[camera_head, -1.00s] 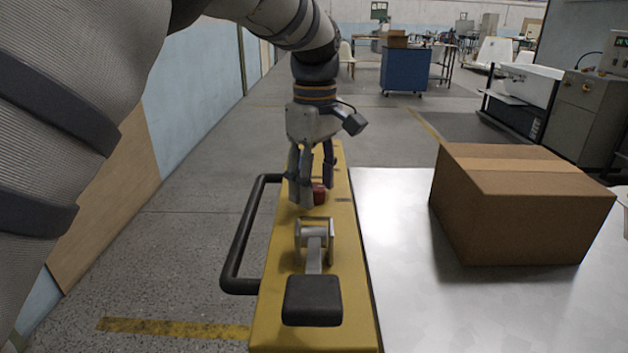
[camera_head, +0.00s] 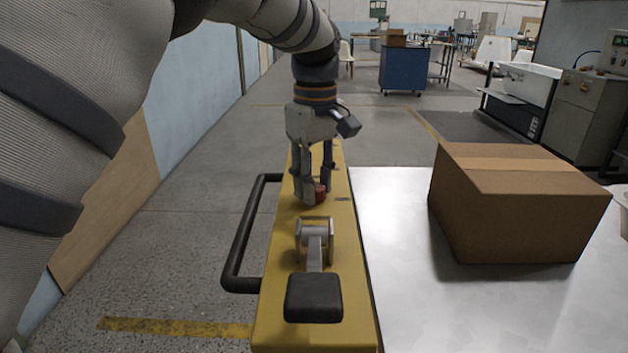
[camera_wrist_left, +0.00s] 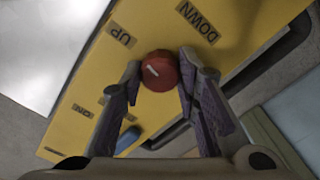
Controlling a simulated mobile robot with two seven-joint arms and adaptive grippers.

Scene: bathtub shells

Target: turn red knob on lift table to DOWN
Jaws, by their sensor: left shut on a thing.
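The red knob (camera_head: 320,192) sits on the yellow control panel (camera_head: 280,320) of the lift table. My left gripper (camera_head: 314,196) points down over the panel and is shut on the knob. In the left wrist view, the fingers (camera_wrist_left: 160,88) stand on either side of the red knob (camera_wrist_left: 163,75). A short white mark shows on the knob's face, on the side nearer the UP label (camera_wrist_left: 121,35). The DOWN label (camera_wrist_left: 197,22) is on the knob's other side. In the head view the fingers partly hide the knob. My right gripper is not in view.
A lever with a black pad (camera_head: 314,298) stands on the panel in front of the gripper. A black handle rail (camera_head: 240,240) runs along the panel's left side. A cardboard box (camera_head: 510,210) rests on the metal tabletop (camera_head: 400,290). A blue piece (camera_wrist_left: 128,138) shows near the left finger.

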